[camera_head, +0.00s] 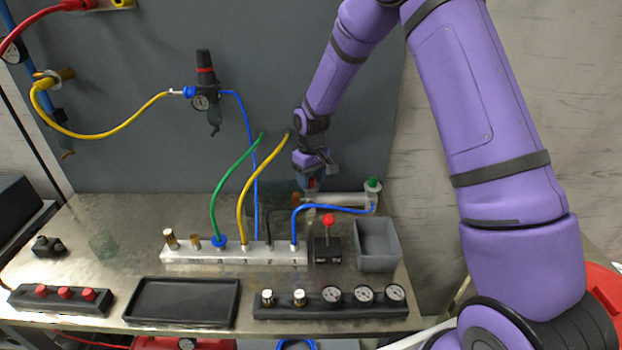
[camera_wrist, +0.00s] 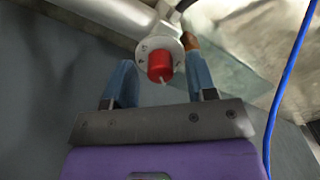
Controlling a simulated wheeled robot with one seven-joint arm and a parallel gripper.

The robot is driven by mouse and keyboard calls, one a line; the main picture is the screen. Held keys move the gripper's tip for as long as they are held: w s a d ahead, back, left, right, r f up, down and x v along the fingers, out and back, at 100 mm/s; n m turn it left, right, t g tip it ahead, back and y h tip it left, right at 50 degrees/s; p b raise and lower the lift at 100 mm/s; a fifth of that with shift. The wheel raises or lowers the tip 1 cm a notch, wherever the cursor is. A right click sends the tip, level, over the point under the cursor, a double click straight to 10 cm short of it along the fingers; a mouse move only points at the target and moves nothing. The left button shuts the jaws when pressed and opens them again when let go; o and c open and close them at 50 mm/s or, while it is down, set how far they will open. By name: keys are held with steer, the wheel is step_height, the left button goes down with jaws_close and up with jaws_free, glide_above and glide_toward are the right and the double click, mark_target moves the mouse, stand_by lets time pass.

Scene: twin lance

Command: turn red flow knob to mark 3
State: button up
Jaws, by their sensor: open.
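The red flow knob (camera_wrist: 160,66) sits on a pale round dial plate (camera_wrist: 144,46) with small dark dots, in the wrist view. A thin pale pointer sticks out from the knob toward the bottom of the picture. I cannot read any mark numbers. My gripper (camera_wrist: 160,78) is open, with one blue finger on each side of the knob and a visible gap on both sides. In the head view my gripper (camera_head: 311,181) is at the left end of a grey cylinder (camera_head: 338,199), and a little red shows beside the fingers.
A green knob (camera_head: 373,183) stands at the cylinder's right end, with a blue hose (camera_head: 330,207) nearby. In front are a red-balled lever (camera_head: 328,220), a grey bin (camera_head: 378,245) and a white manifold (camera_head: 205,254) with hoses. The grey back panel (camera_head: 150,160) rises behind.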

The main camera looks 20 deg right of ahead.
steer(key=shift+f, duration=0.15)
steer(key=c, duration=0.9)
steer(key=shift+c, duration=0.2)
steer(key=shift+m, duration=0.3)
steer(key=m, duration=0.9)
